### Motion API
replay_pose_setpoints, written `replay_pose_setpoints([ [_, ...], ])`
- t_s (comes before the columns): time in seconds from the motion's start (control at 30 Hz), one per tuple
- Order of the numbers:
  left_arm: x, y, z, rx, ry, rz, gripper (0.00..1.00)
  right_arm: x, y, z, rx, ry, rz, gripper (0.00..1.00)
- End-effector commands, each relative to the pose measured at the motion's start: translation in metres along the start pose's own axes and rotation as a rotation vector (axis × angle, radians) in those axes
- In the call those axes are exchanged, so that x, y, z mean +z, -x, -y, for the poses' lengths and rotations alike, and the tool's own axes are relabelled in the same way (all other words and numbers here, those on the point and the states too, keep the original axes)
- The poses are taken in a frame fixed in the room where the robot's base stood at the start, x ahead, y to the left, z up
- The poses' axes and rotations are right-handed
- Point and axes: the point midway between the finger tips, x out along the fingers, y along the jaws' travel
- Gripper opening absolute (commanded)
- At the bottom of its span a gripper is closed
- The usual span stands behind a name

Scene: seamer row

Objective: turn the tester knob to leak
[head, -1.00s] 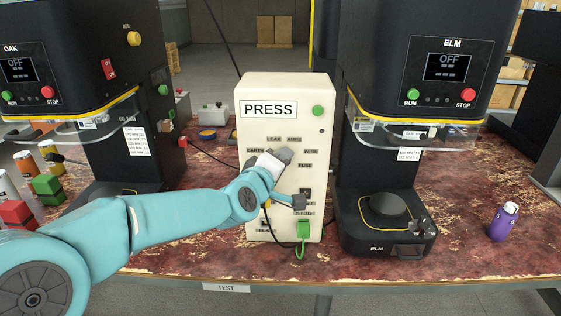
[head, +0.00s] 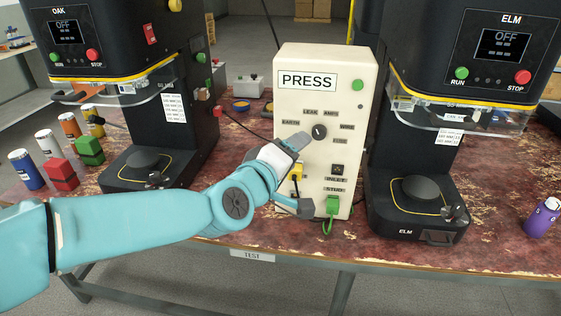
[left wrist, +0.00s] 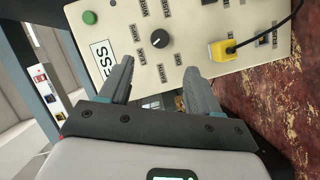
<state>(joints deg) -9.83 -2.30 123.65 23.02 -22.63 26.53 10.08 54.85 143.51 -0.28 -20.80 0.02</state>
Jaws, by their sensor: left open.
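The tester is a cream upright box (head: 358,150) with a PRESS label and a green button. Its dark round knob (head: 319,131) sits among the labels EARTH, LEAK, AMPS, WIRE and FUSE. A small pale mark shows on the knob, but I cannot tell which label it points to. The knob is also clear in the left wrist view (left wrist: 160,39). My left gripper (head: 298,175) is open, below and left of the knob in the head view. In the left wrist view its two fingertips (left wrist: 158,70) are apart, with the knob beyond them, untouched. My right gripper is not in view.
A yellow plug (left wrist: 222,50) and a green plug (head: 333,207) with cords are on the tester's lower face. Black seamers stand close on both sides, OAK (head: 195,90) and ELM (head: 425,60).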

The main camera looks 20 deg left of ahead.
Motion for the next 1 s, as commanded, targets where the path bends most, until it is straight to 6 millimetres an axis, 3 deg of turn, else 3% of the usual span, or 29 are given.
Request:
replay_pose_setpoints([
  [0.1, -0.001, 0.025, -0.001, 0.002, 0.001, -0.001, 0.63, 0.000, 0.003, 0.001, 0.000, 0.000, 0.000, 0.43],
  [0.33, 0.000, 0.048, -0.001, 0.000, 0.000, 0.000, 0.63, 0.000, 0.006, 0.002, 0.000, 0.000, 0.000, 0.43],
  [0.8, 0.000, 0.049, 0.000, 0.000, 0.000, 0.000, 0.63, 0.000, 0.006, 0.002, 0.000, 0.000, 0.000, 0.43],
  [0.9, -0.006, 0.047, 0.000, -0.019, 0.001, -0.006, 0.63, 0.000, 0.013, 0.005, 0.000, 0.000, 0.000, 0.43],
  [1.0, 0.003, 0.028, 0.026, -0.117, -0.004, 0.027, 0.63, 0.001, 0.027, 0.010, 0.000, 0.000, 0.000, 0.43],
])
